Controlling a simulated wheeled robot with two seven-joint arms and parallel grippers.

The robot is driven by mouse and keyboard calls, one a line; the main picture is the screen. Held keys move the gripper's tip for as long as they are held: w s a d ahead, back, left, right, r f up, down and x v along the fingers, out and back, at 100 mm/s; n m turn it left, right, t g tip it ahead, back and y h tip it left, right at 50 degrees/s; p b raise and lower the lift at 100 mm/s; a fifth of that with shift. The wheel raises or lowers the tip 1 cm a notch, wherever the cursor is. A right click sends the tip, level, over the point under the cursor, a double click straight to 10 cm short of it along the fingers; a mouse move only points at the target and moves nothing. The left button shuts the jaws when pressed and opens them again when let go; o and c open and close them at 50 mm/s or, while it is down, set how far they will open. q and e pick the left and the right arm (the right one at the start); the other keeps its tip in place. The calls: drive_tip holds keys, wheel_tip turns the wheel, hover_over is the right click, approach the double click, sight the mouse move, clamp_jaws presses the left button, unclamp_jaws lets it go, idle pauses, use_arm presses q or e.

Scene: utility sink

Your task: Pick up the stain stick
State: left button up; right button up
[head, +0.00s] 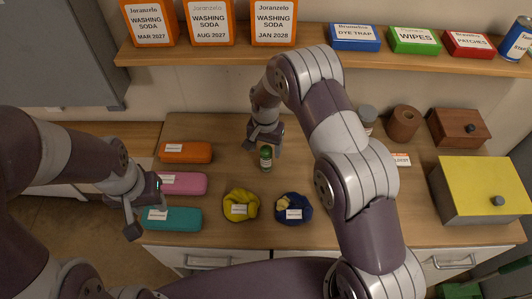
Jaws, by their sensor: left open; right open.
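No label that reads stain stick is legible in the head view. A small bottle with a green cap (265,159) stands upright on the counter; its label is too small to read. My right gripper (264,146) is open, pointing down just behind this bottle; I cannot tell whether they touch. My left gripper (145,216) is open and empty, over the left end of the teal case (180,219). A pink case (185,184) and an orange case (187,152) lie behind it, each with a small white label.
A yellow bundle (240,204) and a blue bundle (294,208) lie near the counter's front. A yellow-topped box (482,188), wooden box (458,128) and brown canister (403,122) stand right. A shelf (320,58) with labelled boxes runs above. My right arm hides the counter's middle.

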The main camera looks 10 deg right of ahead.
sight(266, 157)
drive_tip(key=f+p, duration=0.1)
drive_tip(key=w+f, duration=0.1)
drive_tip(key=shift+f+p, duration=0.3)
drive_tip(key=shift+p, duration=0.05)
wheel_tip(266, 157, down, 3)
drive_tip(key=shift+d+f+p, duration=0.1)
drive_tip(key=shift+d+p, duration=0.05)
drive_tip(key=shift+p, duration=0.45)
drive_tip(key=shift+s+f, duration=0.2)
drive_tip(key=shift+s, duration=0.1)
drive_tip(key=shift+w+f, duration=0.1)
drive_tip(key=shift+w, duration=0.1)
drive_tip(key=c, duration=0.9)
drive_tip(key=shift+c, duration=1.2)
use_arm(q)
drive_tip(key=r, duration=0.1)
drive_tip(key=w+r, duration=0.1)
drive_tip(key=shift+d+r, duration=0.1)
drive_tip(key=shift+r, duration=0.3)
